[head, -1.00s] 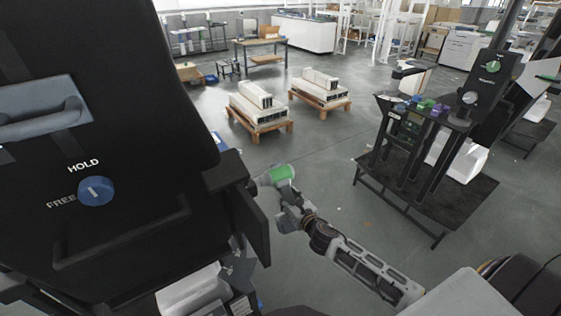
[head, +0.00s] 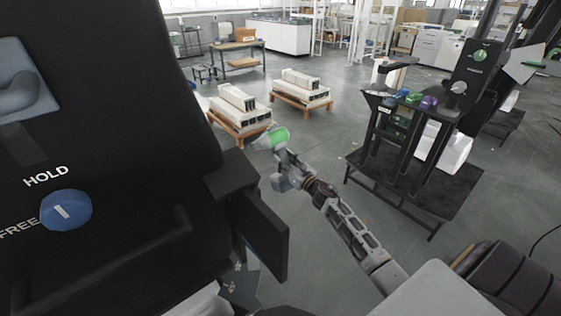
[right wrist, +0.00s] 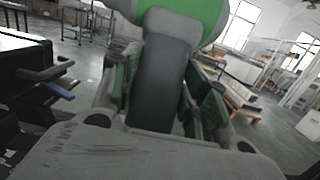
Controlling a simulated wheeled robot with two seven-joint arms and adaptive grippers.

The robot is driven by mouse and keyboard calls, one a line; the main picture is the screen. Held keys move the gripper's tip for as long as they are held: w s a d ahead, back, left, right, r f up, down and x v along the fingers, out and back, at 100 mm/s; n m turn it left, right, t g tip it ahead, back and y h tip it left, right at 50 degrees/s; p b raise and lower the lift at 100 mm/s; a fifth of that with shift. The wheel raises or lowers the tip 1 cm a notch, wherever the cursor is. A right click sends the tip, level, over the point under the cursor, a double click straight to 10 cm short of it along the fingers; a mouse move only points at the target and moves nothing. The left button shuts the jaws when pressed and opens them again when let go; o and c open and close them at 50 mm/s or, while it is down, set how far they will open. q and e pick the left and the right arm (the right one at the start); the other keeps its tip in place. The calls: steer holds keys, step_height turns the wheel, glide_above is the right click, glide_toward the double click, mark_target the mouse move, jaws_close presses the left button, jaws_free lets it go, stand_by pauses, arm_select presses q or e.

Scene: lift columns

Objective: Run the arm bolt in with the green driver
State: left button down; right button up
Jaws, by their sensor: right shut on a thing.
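My right gripper (head: 284,162) is shut on the green driver (head: 277,138), a grey and green power tool, and holds it in the air to the right of the black panel's bracket. In the right wrist view the green driver (right wrist: 205,14) fills the top middle, its grey handle between the fingers of my right gripper (right wrist: 160,100). The arm bolt cannot be made out in either view. A black bracket arm (head: 255,225) juts from the near black panel. My left gripper is not in view.
The near black panel (head: 110,120) fills the left, with a blue knob (head: 66,210) between HOLD and FREE. A black stand (head: 410,150) with coloured tools is at right. White parts on pallets (head: 240,115) lie behind. Open grey floor lies between.

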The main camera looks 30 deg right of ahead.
mark_target(273, 175)
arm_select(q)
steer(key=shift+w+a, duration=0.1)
arm_select(e)
steer(key=shift+w+d+r, duration=0.15)
steer(key=shift+r, duration=0.1)
stand_by(0.3)
steer(key=shift+s+a+p, duration=0.2)
steer(key=shift+a+p, duration=0.3)
steer(key=shift+a, duration=0.75)
steer(key=shift+s+a, duration=0.1)
steer(key=shift+a, duration=0.75)
steer(key=shift+s+a+p, duration=0.1)
steer(key=shift+a+p, duration=0.25)
steer(key=shift+a, duration=0.45)
steer(key=shift+s+a, duration=0.1)
steer(key=shift+a, duration=0.35)
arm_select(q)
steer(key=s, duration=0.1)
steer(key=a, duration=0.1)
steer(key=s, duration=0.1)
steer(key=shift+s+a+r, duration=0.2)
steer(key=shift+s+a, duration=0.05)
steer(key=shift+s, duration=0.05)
